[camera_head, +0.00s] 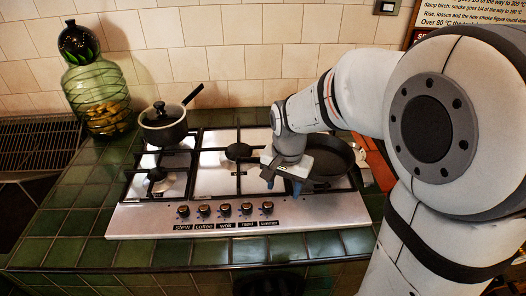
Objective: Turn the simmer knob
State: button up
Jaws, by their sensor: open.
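A steel gas hob (150,222) has a row of several dark knobs along its front, with a black label below each. The simmer knob (267,208) is the rightmost one, above the label that reads simmer. My gripper (283,186) points down over the front right of the hob. It is open and empty, with its two blue-tipped fingers apart. It appears above and slightly behind and right of the simmer knob. I see no contact, and the exact height gap is hard to tell. The knob is not hidden.
A dark frying pan (330,160) sits behind my gripper, partly hidden by my arm. A lidded pot (163,127) stands at the back left burner. A green glass jar (98,98) stands left of it. Green tiles (180,255) in front of the hob are clear.

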aim_at(269, 203)
jog(key=w+a+f+m, duration=0.1)
jog(key=w, duration=0.1)
jog(key=w+a+f+m, duration=0.1)
jog(key=a+f, duration=0.1)
jog(key=shift+w+g+p, duration=0.3)
jog(key=shift+w+g, duration=0.1)
jog(key=shift+w+a+f, duration=0.1)
jog(key=shift+a+f, duration=0.05)
jog(key=shift+f, duration=0.15)
notch_tip(269, 203, down, 8)
jog(key=shift+r, duration=0.15)
jog(key=shift+c, duration=0.2)
jog(key=c, duration=0.9)
jog(key=shift+c, duration=0.2)
